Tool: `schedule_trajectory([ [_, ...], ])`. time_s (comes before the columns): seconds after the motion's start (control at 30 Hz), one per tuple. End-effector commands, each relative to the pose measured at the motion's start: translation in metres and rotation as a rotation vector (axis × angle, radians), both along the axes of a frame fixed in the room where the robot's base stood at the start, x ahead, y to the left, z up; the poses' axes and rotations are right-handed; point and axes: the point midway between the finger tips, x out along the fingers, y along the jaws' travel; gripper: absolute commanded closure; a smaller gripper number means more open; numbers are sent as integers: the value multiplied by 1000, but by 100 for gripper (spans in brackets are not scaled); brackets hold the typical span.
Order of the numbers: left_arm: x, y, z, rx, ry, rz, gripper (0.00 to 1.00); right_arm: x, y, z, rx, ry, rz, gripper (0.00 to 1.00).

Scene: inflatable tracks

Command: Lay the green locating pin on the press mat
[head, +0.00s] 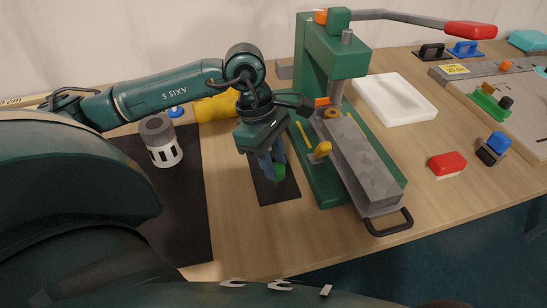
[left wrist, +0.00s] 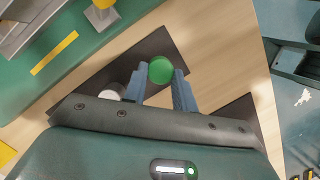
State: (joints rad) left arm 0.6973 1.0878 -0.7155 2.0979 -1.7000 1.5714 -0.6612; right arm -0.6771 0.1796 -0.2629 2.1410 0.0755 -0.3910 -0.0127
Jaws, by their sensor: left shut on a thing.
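My left gripper (head: 272,165) is shut on the green locating pin (head: 279,172) and points down beside the green press. In the left wrist view the round green end of the pin (left wrist: 160,70) shows between the tips of the blue fingers (left wrist: 163,88). A small dark mat (head: 279,191), seemingly the press mat, lies just left of the press base. The pin is over this mat; I cannot tell whether it touches it. The mat also shows in the left wrist view (left wrist: 152,48). My right gripper is not in view.
The green press (head: 318,55) with its red-tipped lever stands close right of the gripper. A larger dark mat (head: 190,215) with a grey-and-white cylinder (head: 160,142) lies left. A yellow object (head: 215,107) lies behind. A white tray (head: 397,100) and red block (head: 447,163) are right.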

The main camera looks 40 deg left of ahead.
Motion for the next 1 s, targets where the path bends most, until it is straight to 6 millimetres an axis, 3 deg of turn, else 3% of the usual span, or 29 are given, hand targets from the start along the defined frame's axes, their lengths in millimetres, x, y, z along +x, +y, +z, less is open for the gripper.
schedule_trajectory([
  [0.07, 0, 0, -5, 0, -1, 0, 96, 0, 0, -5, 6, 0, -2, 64],
  [0.1, 0, 0, -3, 0, 0, 1, 70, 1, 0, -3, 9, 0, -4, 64],
  [0.33, 0, 0, -2, 0, 0, 1, 52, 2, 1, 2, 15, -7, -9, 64],
  [0.73, 1, 2, 8, 1, -3, 2, 51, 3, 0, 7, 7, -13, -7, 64],
  [1.0, 0, 17, 62, 0, -5, 3, 51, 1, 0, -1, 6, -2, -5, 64],
])
